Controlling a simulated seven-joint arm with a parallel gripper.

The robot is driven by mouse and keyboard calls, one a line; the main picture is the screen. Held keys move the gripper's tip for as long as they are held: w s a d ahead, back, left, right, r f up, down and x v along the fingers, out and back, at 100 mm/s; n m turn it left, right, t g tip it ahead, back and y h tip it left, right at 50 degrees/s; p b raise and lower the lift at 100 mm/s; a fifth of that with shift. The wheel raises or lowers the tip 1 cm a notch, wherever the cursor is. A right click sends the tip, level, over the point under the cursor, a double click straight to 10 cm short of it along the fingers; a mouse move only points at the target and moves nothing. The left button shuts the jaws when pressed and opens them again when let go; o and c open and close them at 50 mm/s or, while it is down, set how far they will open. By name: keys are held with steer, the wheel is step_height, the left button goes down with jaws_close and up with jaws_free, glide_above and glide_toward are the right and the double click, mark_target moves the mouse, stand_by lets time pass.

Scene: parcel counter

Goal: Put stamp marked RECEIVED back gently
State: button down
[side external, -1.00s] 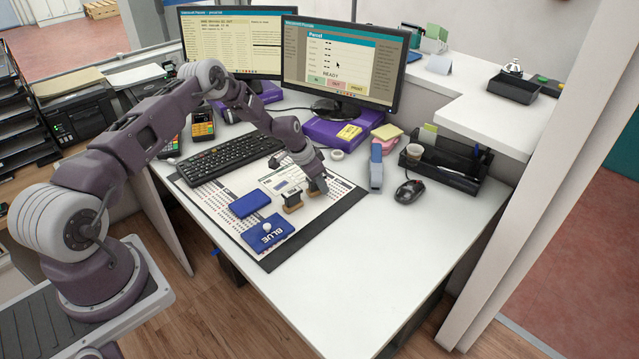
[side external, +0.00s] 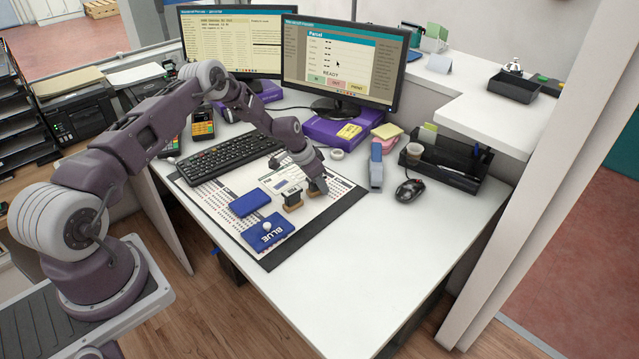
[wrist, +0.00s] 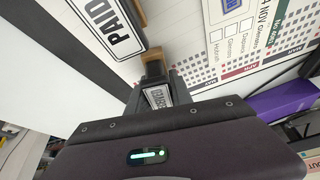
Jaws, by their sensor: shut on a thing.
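My gripper (wrist: 155,92) is shut on a stamp (wrist: 158,98) with a black-and-white label on top. The label is partly covered by the fingers; its letters look like RECEIVED. A wooden part of the stamp shows beyond the fingers. A stamp marked PAID (wrist: 112,22) stands close beside it in the wrist view. In the side view my gripper (side external: 318,187) is low over the right part of the desk mat (side external: 335,212), just right of the standing PAID stamp (side external: 293,202). Whether the held stamp touches the mat is hard to tell.
A blue pad marked BLUE (side external: 268,236) and a blue case (side external: 250,203) lie left of the stamps. A paper form (side external: 283,178) lies behind. The keyboard (side external: 231,159), stapler (side external: 376,172) and mouse (side external: 410,192) stand around. The desk front right is clear.

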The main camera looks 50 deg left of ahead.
steer(key=shift+f, duration=0.15)
stand_by(0.8)
steer(key=c, duration=1.1)
jaws_free()
steer(key=shift+o, duration=0.2)
